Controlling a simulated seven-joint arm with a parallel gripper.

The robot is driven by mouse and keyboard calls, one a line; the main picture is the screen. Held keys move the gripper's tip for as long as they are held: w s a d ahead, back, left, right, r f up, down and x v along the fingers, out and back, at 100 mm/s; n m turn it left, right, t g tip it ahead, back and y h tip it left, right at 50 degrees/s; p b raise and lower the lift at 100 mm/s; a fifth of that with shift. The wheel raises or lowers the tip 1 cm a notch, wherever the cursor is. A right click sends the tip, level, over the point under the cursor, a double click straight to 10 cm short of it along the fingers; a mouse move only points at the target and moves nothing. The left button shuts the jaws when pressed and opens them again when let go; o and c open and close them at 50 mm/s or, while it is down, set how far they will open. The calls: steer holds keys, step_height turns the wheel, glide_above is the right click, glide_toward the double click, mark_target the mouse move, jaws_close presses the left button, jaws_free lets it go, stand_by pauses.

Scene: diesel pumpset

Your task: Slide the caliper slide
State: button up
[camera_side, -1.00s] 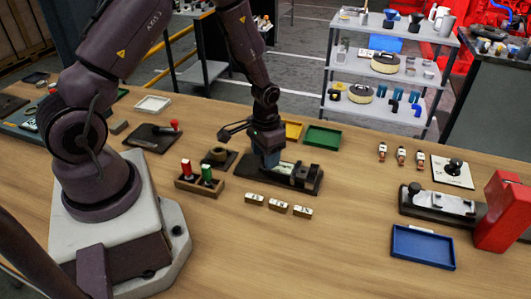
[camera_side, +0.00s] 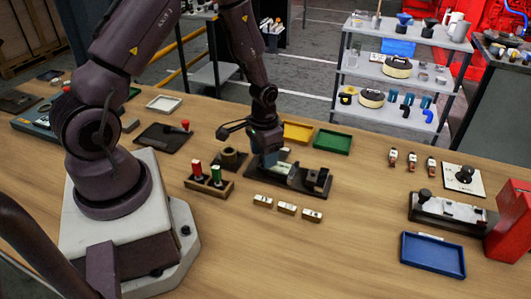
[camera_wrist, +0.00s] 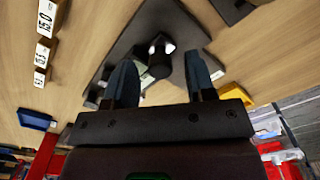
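The caliper fixture has a long dark base (camera_side: 316,190) with a pale metal strip on top, near the middle of the bench. It also shows in the wrist view (camera_wrist: 182,18). My gripper (camera_side: 269,158) is low over the left part of the fixture and hides part of it. In the wrist view, my gripper (camera_wrist: 160,68) has its two dark blue fingers apart, on either side of a dark round knob (camera_wrist: 159,62). Gaps show between the knob and both fingers. The fingers hide some of the slide, and I cannot tell which part bears the knob.
Several small labelled blocks (camera_side: 287,208) lie in front of the fixture. A holder with red and green handles (camera_side: 209,188) stands to its left. Yellow (camera_side: 297,132) and green (camera_side: 333,142) trays lie behind. A blue tray (camera_side: 433,256) lies at right. Bare bench separates them.

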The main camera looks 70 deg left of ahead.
step_height(320, 180, up, 13)
stand_by(0.7)
steer(key=shift+s, duration=0.1)
steer(key=s+d+r+t, duration=0.2)
steer(key=s+d+r, duration=0.3)
steer(key=r, duration=0.4)
steer(key=s+d+r+m+t, duration=0.1)
steer(key=s+d+r+t, duration=0.2)
steer(key=s+d+r, duration=0.3)
step_height(320, 180, up, 3)
steer(key=shift+s+d+r+t, duration=0.2)
steer(key=shift+s+t, duration=0.1)
steer(key=shift+s, duration=0.55)
